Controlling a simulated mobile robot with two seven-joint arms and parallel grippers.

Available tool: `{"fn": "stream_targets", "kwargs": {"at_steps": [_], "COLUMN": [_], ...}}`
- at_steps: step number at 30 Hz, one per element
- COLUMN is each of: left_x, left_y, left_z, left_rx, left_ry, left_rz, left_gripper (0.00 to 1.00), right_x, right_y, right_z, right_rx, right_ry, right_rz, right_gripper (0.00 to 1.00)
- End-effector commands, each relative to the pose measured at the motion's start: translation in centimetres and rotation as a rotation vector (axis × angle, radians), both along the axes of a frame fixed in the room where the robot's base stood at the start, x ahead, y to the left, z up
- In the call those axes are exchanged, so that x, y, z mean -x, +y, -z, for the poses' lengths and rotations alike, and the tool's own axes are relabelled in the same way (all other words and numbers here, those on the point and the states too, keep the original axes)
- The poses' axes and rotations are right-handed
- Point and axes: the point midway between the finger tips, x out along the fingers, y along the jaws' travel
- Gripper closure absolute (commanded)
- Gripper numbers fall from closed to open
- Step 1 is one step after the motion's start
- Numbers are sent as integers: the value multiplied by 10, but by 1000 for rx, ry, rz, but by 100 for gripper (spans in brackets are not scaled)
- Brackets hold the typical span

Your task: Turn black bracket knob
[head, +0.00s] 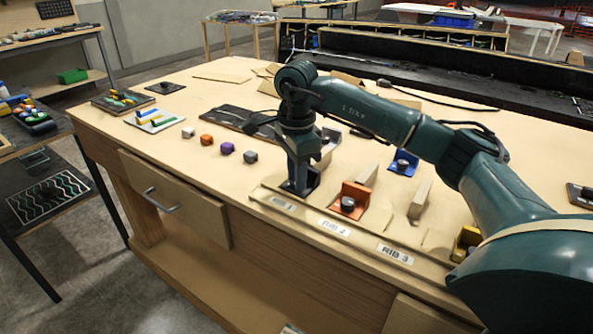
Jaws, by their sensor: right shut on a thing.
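The black bracket (313,179) stands behind the RIB 1 label (283,204) on the workbench. My right gripper (300,182) points straight down into this bracket and is shut at its knob. The fingers hide the knob, so I cannot see its angle. My left gripper is not in view.
An orange bracket (356,191) with a dark knob stands to the right behind RIB 2. A blue bracket (403,159) is farther back, and a yellow one (465,240) is partly behind my arm. Several small coloured blocks (228,149) lie left. The front-left tabletop is clear.

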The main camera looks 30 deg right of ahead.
Motion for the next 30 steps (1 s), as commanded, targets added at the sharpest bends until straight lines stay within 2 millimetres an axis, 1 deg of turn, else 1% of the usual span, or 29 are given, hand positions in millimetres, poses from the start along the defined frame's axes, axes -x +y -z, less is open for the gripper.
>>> {"fn": "stream_targets", "kwargs": {"at_steps": [30], "left_x": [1], "left_y": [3], "left_z": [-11], "left_rx": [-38], "left_ry": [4], "left_rz": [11], "left_gripper": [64], "right_x": [-1], "right_y": [-1], "right_z": [-4], "right_rx": [0], "right_ry": [-5], "right_rz": [967], "right_gripper": [100]}}
